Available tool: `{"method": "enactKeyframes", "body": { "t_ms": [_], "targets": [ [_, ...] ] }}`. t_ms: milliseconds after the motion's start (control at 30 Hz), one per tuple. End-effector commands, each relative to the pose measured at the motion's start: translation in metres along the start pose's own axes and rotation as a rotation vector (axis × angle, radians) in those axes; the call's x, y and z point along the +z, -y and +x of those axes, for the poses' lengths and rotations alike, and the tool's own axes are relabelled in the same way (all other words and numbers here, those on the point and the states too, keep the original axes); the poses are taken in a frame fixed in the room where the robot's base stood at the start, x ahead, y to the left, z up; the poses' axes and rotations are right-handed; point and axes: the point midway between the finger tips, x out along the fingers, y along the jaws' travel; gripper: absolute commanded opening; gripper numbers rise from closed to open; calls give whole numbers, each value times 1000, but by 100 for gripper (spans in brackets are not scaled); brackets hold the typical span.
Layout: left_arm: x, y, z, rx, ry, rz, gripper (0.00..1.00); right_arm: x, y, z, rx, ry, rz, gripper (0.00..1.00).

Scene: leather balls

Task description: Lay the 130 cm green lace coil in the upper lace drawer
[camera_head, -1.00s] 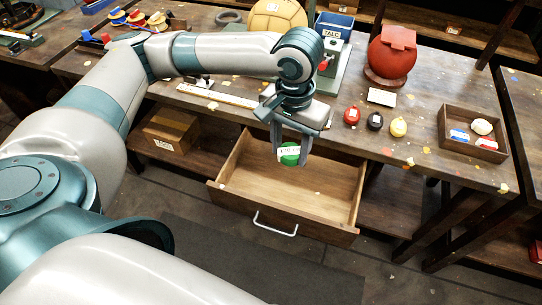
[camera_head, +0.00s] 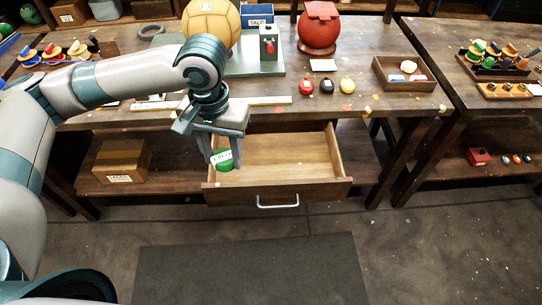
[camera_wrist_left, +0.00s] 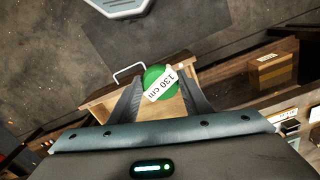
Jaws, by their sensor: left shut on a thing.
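The green lace coil (camera_head: 224,164) carries a white label, which reads 130 cm in the left wrist view (camera_wrist_left: 157,80). My left gripper (camera_head: 223,158) is shut on the coil and holds it at the left end of the open drawer (camera_head: 290,158). The left wrist view shows the coil between the two fingers (camera_wrist_left: 160,98), with the drawer front behind it. The drawer is pulled out below the workbench, and its visible floor is bare. I cannot tell whether the coil touches the drawer floor. My right gripper is not in view.
A cardboard box (camera_head: 122,160) sits on the lower shelf. The floor in front is clear around a dark mat (camera_head: 250,268).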

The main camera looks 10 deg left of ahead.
Motion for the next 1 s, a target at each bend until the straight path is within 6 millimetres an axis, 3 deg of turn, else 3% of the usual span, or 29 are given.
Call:
{"method": "enactKeyframes", "body": {
  "t_ms": [267,467,667,1000],
  "targets": [
    [-2,-1,1,0,0,2,21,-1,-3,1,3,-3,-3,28],
    [-24,-11,7,1,0,22,21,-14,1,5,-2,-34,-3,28],
    [-76,-33,22,3,1,73,21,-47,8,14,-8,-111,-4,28],
    [-183,-78,68,5,5,205,21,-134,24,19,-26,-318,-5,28]
  ]
}}
